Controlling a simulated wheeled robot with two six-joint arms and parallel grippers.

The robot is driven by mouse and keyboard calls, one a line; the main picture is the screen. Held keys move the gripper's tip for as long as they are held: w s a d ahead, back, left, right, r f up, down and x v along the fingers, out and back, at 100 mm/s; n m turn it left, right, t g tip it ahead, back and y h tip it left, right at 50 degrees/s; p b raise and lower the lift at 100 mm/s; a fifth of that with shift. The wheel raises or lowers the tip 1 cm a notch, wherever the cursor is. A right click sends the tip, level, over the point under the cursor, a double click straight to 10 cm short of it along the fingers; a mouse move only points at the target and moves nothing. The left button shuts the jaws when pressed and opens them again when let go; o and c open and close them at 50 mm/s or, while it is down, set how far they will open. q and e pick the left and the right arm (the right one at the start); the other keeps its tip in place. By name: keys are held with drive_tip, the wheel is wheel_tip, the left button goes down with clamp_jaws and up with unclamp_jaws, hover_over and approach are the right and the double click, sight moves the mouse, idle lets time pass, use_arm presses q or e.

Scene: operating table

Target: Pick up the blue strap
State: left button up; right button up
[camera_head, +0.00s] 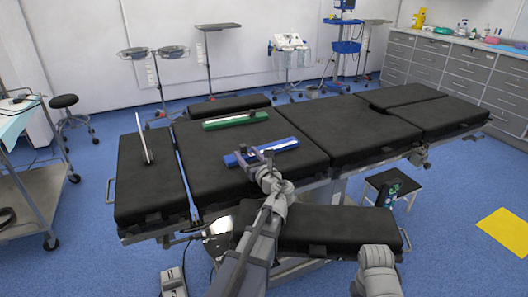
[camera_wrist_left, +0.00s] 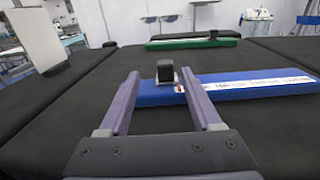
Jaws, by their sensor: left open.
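The blue strap (camera_head: 262,151) lies flat on the black operating table (camera_head: 204,161), with a white label along its top. In the left wrist view the blue strap (camera_wrist_left: 255,84) runs from the middle to the right, and a small black block (camera_wrist_left: 165,71) stands at its left end. My left gripper (camera_head: 256,158) is at the strap's near side, toward its left end. In the left wrist view its two fingers (camera_wrist_left: 158,86) are apart, with the strap's left end between and just beyond the tips. Whether they touch it cannot be told. My right gripper is not clearly visible.
A green strap (camera_head: 235,120) lies farther back on the same table section; it also shows in the left wrist view (camera_wrist_left: 192,40). A thin white upright panel (camera_head: 144,138) stands on the left section. The black surface around the blue strap is clear.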

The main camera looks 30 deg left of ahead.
sight(242, 145)
use_arm(q)
drive_tip(key=shift+x, duration=1)
drive_tip(key=x, duration=0.4)
drive_tip(key=shift+w+d+r, duration=0.1)
drive_tip(key=shift+w+d, duration=0.05)
drive_tip(key=shift+w, duration=0.3)
drive_tip(key=shift+w+a, duration=0.2)
drive_tip(key=shift+a, duration=0.2)
drive_tip(key=shift+c, duration=0.2)
clamp_jaws()
